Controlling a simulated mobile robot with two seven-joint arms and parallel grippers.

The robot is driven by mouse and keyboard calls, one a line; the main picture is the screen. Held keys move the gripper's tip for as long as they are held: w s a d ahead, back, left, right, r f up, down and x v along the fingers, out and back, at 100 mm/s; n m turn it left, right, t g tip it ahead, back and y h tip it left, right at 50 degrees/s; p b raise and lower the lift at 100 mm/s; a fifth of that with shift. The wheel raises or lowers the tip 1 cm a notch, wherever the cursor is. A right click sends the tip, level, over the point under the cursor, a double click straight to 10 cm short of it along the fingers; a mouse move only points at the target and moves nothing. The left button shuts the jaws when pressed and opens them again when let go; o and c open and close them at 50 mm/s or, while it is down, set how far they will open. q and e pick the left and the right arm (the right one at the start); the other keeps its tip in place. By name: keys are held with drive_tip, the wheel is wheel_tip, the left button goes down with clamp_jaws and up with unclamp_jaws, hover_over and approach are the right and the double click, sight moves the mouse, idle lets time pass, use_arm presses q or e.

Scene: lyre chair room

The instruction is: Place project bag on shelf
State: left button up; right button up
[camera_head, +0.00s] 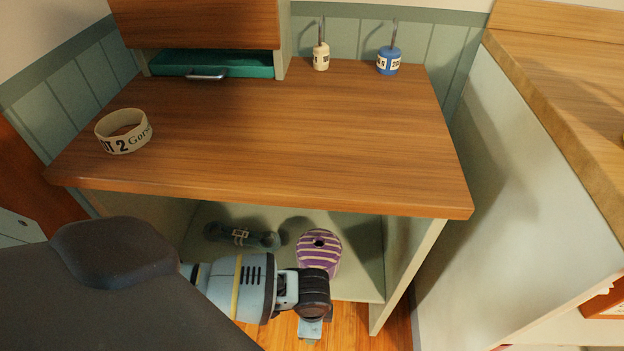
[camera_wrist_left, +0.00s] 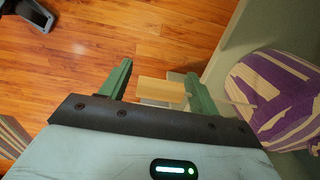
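The project bag appears to be the purple and cream striped bag (camera_head: 319,249). It sits in the open lower compartment of the desk, on the pale shelf (camera_head: 362,275), near the right. It also fills the right edge of the wrist view (camera_wrist_left: 285,92). My left gripper (camera_head: 311,328) is low in front of the shelf, partly hidden by my own wrist. In the wrist view its two green fingers (camera_wrist_left: 158,85) stand well apart. The bag is outside them, beyond the right finger. A small pale yellow block-like thing shows between the fingers; I cannot tell whether it touches them. My right gripper is not in view.
A dark grey-green item (camera_head: 240,236) with a buckle lies left of the bag on the shelf. The wooden desktop (camera_head: 270,130) overhangs the compartment. It bears a cream printed ring (camera_head: 123,131) and two small pots (camera_head: 388,62). A pale cabinet (camera_head: 520,190) stands right. Wood floor (camera_wrist_left: 130,35) is open in front.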

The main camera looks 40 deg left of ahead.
use_arm(q)
wheel_tip(320, 180, up, 11)
drive_tip(key=p, duration=0.4)
drive_tip(key=shift+f, duration=0.15)
drive_tip(key=shift+r+p, duration=0.3)
drive_tip(key=shift+r, duration=0.5)
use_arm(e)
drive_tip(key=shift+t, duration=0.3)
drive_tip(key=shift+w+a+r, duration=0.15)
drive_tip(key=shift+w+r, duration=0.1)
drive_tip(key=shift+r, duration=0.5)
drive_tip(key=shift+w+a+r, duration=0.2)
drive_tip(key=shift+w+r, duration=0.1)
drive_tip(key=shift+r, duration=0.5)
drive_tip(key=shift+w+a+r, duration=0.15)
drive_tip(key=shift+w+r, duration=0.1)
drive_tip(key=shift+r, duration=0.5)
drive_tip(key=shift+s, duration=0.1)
